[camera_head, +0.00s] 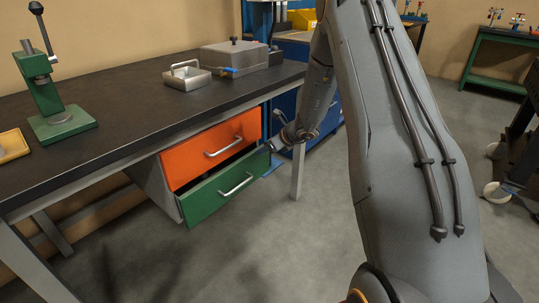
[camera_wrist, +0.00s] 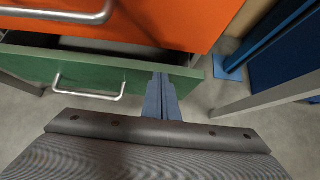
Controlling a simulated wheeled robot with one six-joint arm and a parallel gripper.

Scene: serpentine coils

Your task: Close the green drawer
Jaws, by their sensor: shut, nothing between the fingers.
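The green drawer (camera_head: 226,188) is under the workbench, below the orange drawer (camera_head: 210,149). It is partly open: its front stands out from the orange one and a dark gap shows above it. In the wrist view the green drawer (camera_wrist: 60,74) has a silver handle (camera_wrist: 92,94). My gripper (camera_head: 272,146) is at the right end of the green front in the head view. In the wrist view my gripper (camera_wrist: 161,80) has its fingers together and empty, over the right part of the green front. I cannot tell whether they touch it.
The black workbench top (camera_head: 130,110) bears a green press (camera_head: 55,100), a metal tray with a handle (camera_head: 187,76) and a grey box (camera_head: 234,57). A grey table leg (camera_head: 298,170) stands right of the drawers. The floor (camera_head: 270,240) in front is clear.

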